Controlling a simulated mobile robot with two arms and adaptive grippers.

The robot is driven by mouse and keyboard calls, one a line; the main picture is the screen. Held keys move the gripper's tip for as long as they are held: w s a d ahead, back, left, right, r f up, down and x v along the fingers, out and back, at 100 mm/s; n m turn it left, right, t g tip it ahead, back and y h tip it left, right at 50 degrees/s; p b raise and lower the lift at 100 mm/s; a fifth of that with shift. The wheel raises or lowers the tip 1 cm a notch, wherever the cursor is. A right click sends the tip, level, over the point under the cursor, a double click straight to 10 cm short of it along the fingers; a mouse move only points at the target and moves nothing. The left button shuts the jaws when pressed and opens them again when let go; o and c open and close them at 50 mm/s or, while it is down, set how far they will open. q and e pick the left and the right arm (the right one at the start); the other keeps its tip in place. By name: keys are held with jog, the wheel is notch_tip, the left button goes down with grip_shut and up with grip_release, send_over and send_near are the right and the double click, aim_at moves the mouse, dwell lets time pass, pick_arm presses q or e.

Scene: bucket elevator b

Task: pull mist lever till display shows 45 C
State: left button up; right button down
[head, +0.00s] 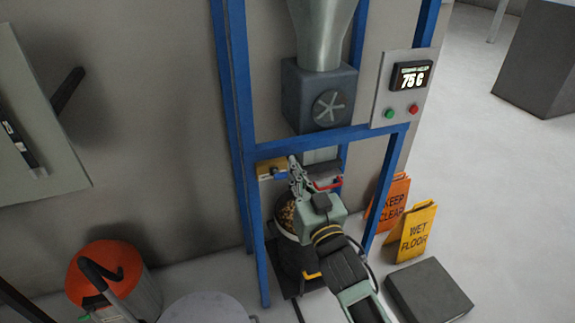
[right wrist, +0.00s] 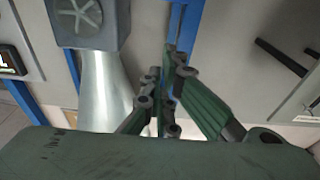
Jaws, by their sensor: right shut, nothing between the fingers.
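The display (head: 411,76) on the grey control panel at the upper right reads 75 C. A small brass-coloured box (head: 266,171) with a blue part on it, possibly the mist lever, sits under the blue crossbar. A red handle (head: 329,185) shows just right of the gripper; neither is labelled legibly. My right gripper (head: 292,161) is shut and empty, just right of the brass box. Whether it touches the blue part I cannot tell. In the right wrist view its fingers (right wrist: 172,50) are together, and no lever is clear there. My left gripper is not in view.
An orange-topped bin (head: 140,290) stands left.

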jog(key=p+x, duration=0.2)
jog(key=x, duration=0.6)
jog(key=shift+s+d+f, duration=0.1)
jog(key=shift+s+f, duration=0.15)
jog(key=shift+f, duration=0.45)
jog(key=shift+s+d+f, duration=0.1)
jog(key=shift+s+f, duration=0.15)
jog(key=shift+f, duration=0.4)
jog(key=shift+s+f, duration=0.2)
jog(key=shift+f, duration=0.5)
